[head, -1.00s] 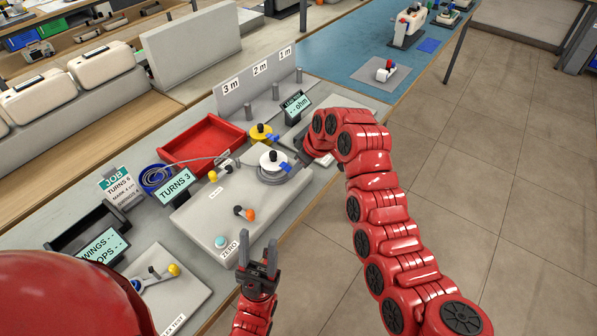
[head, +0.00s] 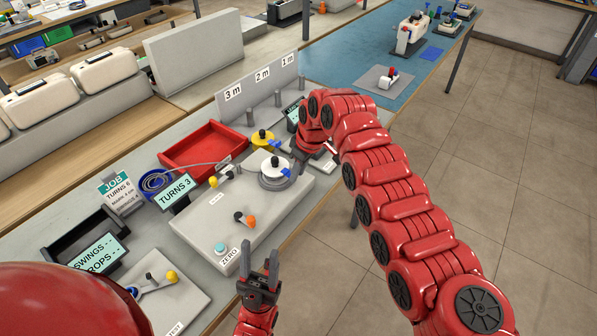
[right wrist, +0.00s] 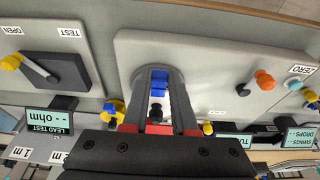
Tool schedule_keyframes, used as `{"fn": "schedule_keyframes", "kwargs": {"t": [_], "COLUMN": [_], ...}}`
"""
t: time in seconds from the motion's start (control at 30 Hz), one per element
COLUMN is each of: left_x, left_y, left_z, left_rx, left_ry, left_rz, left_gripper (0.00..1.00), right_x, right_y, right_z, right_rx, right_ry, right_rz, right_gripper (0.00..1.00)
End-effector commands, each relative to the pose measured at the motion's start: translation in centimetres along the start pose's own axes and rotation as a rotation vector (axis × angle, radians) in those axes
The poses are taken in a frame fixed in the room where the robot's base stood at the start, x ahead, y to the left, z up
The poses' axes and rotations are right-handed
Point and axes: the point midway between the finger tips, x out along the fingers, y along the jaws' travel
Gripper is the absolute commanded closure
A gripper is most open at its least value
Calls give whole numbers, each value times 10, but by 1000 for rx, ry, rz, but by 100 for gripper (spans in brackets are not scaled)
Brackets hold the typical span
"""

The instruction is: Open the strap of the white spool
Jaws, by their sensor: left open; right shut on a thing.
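The white spool (head: 268,172) with a black knob sits at the back right of the grey winding unit in the head view. Its blue strap (head: 286,172) shows at the spool's right side. My right gripper (head: 293,172) reaches in from the right and is at this strap. In the right wrist view its fingers (right wrist: 158,90) are shut on the blue strap (right wrist: 158,77), and the spool is mostly hidden behind them. My left gripper (head: 260,268) is open and empty, in front of the unit's near edge, apart from the spool.
A yellow spool (head: 262,138) stands just behind. A red tray (head: 205,148) and the TURNS 3 display (head: 174,192) are to the left. An orange-knobbed crank (head: 245,219) and ZERO button (head: 221,248) lie nearer. The floor to the right is open.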

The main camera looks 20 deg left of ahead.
Motion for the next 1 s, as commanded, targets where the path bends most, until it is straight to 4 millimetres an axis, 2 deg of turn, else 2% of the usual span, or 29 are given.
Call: {"fn": "schedule_keyframes", "kwargs": {"t": [0.37,0.4,0.53,0.57,0.87,1.0], "left_x": [0,0,0,0,0,-4], "left_y": [0,0,0,0,0,0], "left_z": [0,0,0,0,0,1], "left_rx": [0,0,0,0,0,0], "left_ry": [0,0,0,0,0,0], "left_rz": [0,0,0,0,0,0], "left_gripper": [50,50,50,50,50,50], "right_x": [0,0,0,0,-1,-12], "right_y": [-1,-1,-1,-1,0,2], "right_z": [-1,-1,-1,-1,0,0], "right_rx": [-2,-2,-1,-1,0,2], "right_ry": [2,2,1,1,1,3], "right_rz": [-1,-1,-1,-1,0,1], "right_gripper": [100,69,45,43,43,43]}}
